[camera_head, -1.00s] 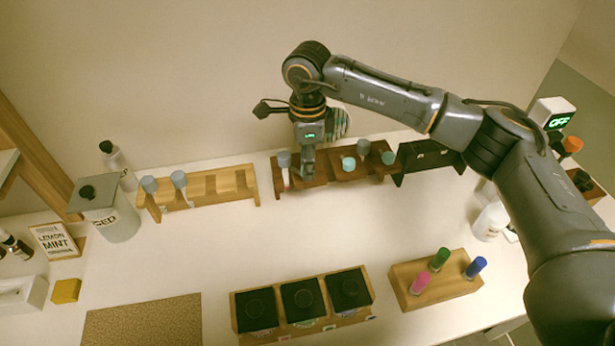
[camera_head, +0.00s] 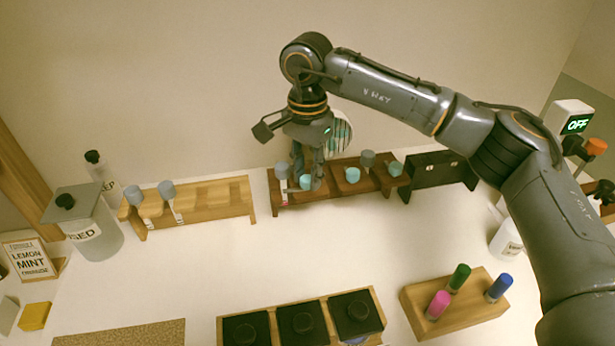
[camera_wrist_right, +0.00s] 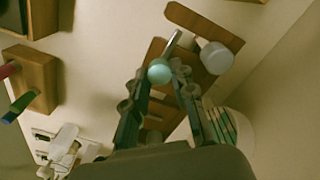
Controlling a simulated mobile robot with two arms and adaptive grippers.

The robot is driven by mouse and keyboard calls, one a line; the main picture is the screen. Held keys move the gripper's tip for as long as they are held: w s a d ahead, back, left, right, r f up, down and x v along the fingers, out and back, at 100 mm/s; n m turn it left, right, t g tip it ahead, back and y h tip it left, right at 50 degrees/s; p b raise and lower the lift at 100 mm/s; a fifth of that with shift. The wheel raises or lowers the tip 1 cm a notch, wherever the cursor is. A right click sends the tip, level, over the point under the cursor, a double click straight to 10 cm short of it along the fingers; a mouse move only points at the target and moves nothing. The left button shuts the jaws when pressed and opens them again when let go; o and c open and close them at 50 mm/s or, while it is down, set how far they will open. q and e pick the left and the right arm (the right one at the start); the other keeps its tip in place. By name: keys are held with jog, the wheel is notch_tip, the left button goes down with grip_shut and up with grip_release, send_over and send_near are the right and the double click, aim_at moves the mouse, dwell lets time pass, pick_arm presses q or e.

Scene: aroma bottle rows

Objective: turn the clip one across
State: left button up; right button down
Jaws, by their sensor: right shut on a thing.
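My right gripper (camera_head: 304,184) points down over the left end of the dark brown rack (camera_head: 330,188). It is closed around a teal-capped vial (camera_head: 306,182); the round cap also shows between the fingertips in the wrist view (camera_wrist_right: 160,72). A thin silvery strip (camera_wrist_right: 173,42) sticks out beside this cap; I cannot tell whether it is a clip. A grey-blue-capped vial (camera_head: 282,171) stands just left of the gripper. Further right on the rack are a teal cap (camera_head: 352,174), a grey cap (camera_head: 367,158) and another teal cap (camera_head: 395,169). The vial bodies are mostly hidden. My left gripper is out of view.
A light wooden rack (camera_head: 215,203) with two grey-blue-capped vials stands left, a black rack (camera_head: 440,172) right. Black-lidded boxes (camera_head: 300,322) and a block with pink, green and blue vials (camera_head: 455,303) are in front. The white counter (camera_head: 300,250) between is clear.

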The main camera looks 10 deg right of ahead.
aim_at(308, 177)
jog(key=shift+r+n, duration=0.1)
jog(key=shift+n, duration=0.4)
jog(key=shift+w, duration=0.1)
jog(key=c, duration=1.1)
grip_release()
notch_tip(308, 177, up, 12)
